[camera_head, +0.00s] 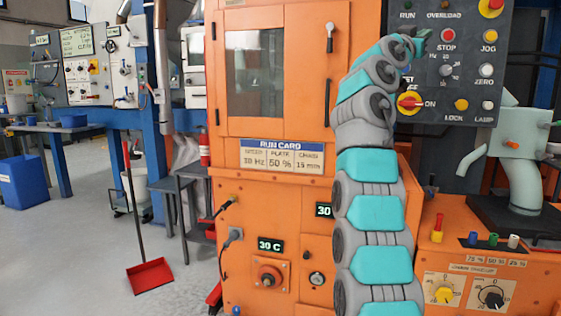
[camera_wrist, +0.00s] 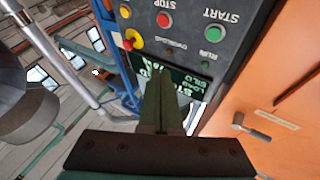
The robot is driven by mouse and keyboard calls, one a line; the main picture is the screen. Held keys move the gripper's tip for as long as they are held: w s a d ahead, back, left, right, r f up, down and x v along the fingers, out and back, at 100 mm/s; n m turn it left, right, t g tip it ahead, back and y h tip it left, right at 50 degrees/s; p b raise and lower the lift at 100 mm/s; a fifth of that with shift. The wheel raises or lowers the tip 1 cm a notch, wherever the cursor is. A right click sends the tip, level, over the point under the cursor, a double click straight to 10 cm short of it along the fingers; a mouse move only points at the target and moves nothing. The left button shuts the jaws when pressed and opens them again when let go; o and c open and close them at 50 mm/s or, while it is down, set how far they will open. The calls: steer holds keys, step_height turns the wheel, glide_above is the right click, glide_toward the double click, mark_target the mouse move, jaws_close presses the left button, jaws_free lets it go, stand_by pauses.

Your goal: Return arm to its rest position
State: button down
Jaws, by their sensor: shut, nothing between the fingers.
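My arm rises through the middle of the head view in grey and teal links, in front of the orange cabinet (camera_head: 285,160). My gripper (camera_head: 421,36) is at its upper end, small and partly hidden, in front of the dark control panel (camera_head: 455,75). In the wrist view my gripper (camera_wrist: 163,100) is shut with its fingers together and nothing between them. The panel (camera_wrist: 187,50) shows upside down beyond the fingers, with a green START button (camera_wrist: 213,33) and a red STOP button (camera_wrist: 165,19). I cannot tell the exact gap to the panel.
A red dustpan (camera_head: 150,275) stands on open grey floor at left.

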steer(key=w+a+f+n+g+y, duration=0.1)
steer(key=w+f+n+y, duration=0.1)
steer(key=f+n+y, duration=0.3)
steer(key=w+a+f+y, duration=0.1)
steer(key=a+f+y, duration=0.1)
steer(key=f, duration=0.6)
steer(key=s+a+f+n+g+y, duration=0.25)
steer(key=s+f, duration=0.35)
steer(key=f, duration=0.4)
steer(key=s+a+f+n+g+y, duration=0.25)
steer(key=s+f, duration=0.25)
steer(key=f, duration=0.5)
steer(key=s+a+f+g+y, duration=0.1)
steer(key=s+a+f+g, duration=0.2)
steer(key=s+f, duration=0.6)
steer(key=s+a+f+g+y, duration=0.2)
steer(key=s+f, duration=0.8)
steer(key=s, duration=1.1)
steer(key=s+a+f+n+g+y, duration=0.1)
steer(key=s+a+f+g, duration=0.4)
steer(key=s+f, duration=0.5)
steer(key=s+a+y, duration=0.1)
steer(key=s, duration=0.4)
steer(key=shift+a+p, duration=0.15)
steer(key=shift+p, duration=0.15)
steer(key=c, duration=1.5)
jaws_free()
steer(key=shift+f, duration=0.1)
